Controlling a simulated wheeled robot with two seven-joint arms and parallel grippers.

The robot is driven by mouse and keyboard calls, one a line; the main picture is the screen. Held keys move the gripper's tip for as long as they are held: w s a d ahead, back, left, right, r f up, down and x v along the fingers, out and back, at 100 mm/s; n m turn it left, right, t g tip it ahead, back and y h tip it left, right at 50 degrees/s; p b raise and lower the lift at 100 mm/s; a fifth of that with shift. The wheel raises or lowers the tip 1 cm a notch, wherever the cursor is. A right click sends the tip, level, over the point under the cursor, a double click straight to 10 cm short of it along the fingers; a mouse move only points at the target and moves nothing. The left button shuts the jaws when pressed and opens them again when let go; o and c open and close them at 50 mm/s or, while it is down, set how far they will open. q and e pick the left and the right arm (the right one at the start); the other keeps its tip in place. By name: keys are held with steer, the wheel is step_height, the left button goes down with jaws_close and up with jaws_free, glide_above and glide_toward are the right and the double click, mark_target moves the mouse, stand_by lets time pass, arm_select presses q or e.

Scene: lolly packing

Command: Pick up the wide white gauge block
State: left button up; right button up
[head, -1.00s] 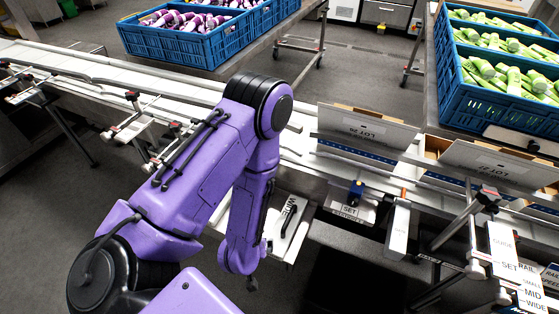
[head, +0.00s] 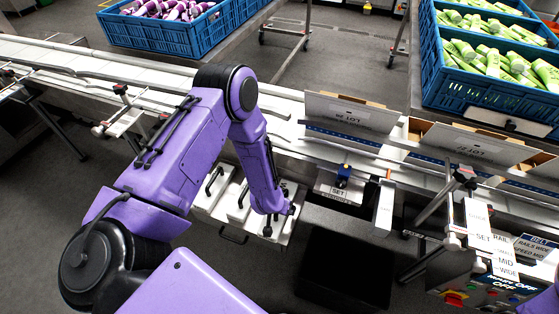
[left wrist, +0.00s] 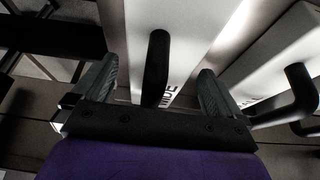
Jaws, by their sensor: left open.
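The wide white gauge block (left wrist: 150,25) fills the middle of the left wrist view, with part of the word WIDE readable and a black upright handle (left wrist: 157,62). My left gripper (left wrist: 158,78) is open, with one finger on each side of the handle; whether they touch it I cannot tell. In the head view my left gripper (head: 280,220) points down at the rightmost of the white blocks in the holder and hides much of the wide block (head: 290,188). My right gripper is not in view.
Other white blocks with black handles (head: 215,183) stand close to the left; one (left wrist: 275,55) shows at right in the left wrist view. The conveyor (head: 180,95) with its rails runs behind. A control panel (head: 490,290) is at lower right.

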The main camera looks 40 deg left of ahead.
arm_select(q)
steer(key=shift+w+f, duration=0.15)
steer(key=shift+f, duration=0.1)
steer(key=c, duration=1.5)
steer(key=shift+r, duration=0.15)
